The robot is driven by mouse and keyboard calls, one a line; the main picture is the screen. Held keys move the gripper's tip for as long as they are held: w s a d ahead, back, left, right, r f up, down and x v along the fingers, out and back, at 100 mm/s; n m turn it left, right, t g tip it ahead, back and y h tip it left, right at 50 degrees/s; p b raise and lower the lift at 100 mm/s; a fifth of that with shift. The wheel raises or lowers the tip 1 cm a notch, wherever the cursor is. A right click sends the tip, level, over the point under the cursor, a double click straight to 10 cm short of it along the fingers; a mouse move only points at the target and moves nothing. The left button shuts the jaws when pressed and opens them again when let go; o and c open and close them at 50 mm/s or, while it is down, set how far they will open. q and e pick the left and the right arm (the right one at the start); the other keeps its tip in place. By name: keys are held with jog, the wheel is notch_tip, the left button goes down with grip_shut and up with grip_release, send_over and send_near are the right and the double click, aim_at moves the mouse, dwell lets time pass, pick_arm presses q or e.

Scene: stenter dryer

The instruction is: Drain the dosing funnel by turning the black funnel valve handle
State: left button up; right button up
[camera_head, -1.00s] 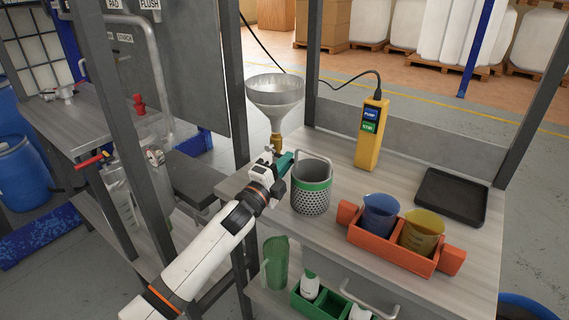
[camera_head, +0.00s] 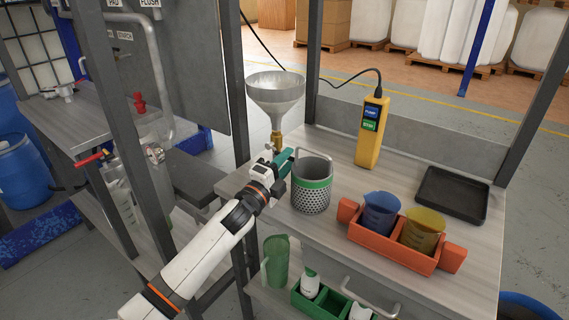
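The dosing funnel (camera_head: 275,95) is a grey metal cone with a brass fitting (camera_head: 277,138) below it, at the back left of the bench. The black funnel valve handle cannot be made out; my gripper covers the area under the fitting. My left gripper (camera_head: 282,158), with green-teal fingers, is just below the brass fitting, beside the rim of the perforated basket. Whether it touches the valve, and whether its fingers are open or shut, cannot be told. My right gripper is not in view.
A perforated metal basket with a green band (camera_head: 312,190) stands right of my gripper. A yellow push-button pendant (camera_head: 371,135), an orange caddy (camera_head: 395,250) with blue and yellow jugs, and a black tray (camera_head: 452,194) are on the bench. A dark frame post (camera_head: 236,90) stands left of the funnel.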

pick_arm(q)
jog(key=shift+s+a, duration=0.1)
jog(key=v, duration=1.1)
jog(key=shift+s+a, duration=0.2)
jog(key=shift+s, duration=0.15)
jog(key=shift+f, duration=0.15)
